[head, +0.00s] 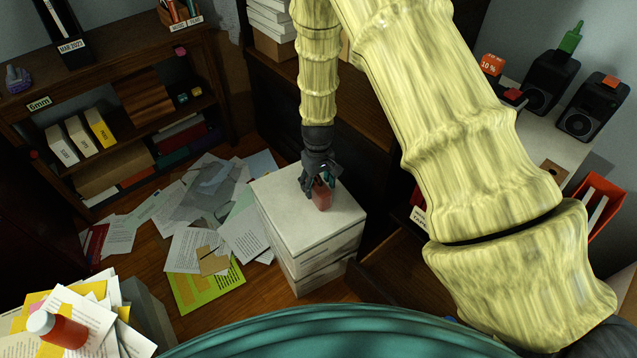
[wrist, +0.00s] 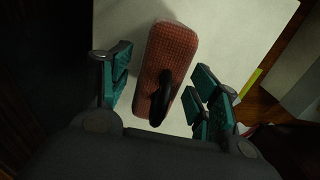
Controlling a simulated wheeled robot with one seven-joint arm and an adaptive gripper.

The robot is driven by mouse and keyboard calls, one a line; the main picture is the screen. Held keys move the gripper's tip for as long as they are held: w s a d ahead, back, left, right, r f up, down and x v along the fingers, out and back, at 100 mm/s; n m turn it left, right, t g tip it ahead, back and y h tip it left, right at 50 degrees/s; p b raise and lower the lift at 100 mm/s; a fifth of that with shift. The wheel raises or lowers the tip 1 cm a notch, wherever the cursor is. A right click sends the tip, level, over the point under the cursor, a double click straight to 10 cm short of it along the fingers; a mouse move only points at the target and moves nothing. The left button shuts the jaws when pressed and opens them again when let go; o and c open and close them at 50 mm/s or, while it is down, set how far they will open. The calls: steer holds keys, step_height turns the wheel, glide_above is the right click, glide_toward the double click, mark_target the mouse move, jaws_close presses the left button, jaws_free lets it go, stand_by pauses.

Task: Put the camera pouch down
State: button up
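The camera pouch (head: 322,197) is a small reddish, woven-looking block with a black strap or clip. It appears to rest on the white top of a box stack (head: 285,218) in the head view. In the wrist view the pouch (wrist: 172,45) lies between the teal finger pads, with a gap visible on both sides. My gripper (head: 319,178) points down at the pouch from just above and is open around it. In the wrist view my gripper (wrist: 163,72) shows its fingers spread. The gripper partly hides the pouch's top in the head view.
Loose papers (head: 205,215) cover the floor left of the box stack. A dark wooden shelf (head: 120,110) stands behind them. A paper pile with a red bottle (head: 62,330) is at the lower left. An open wooden drawer (head: 395,285) lies right of the stack. Free box top surrounds the pouch.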

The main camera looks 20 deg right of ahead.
step_height(320, 180, up, 12)
steer(key=shift+r+p, duration=0.1)
steer(key=shift+p, duration=0.8)
steer(key=s+d+f, duration=0.1)
steer(key=s+f, duration=0.8)
steer(key=f, duration=0.1)
steer(key=s+f, duration=0.3)
steer(key=s, duration=0.6)
steer(key=s+a+f+m, duration=0.1)
steer(key=s+f, duration=0.3)
steer(key=s, duration=0.6)
steer(key=s+f+m, duration=0.1)
steer(key=s+f, duration=0.3)
steer(key=s, duration=0.5)
steer(key=shift+s+a+f, duration=0.15)
steer(key=shift+s, duration=0.1)
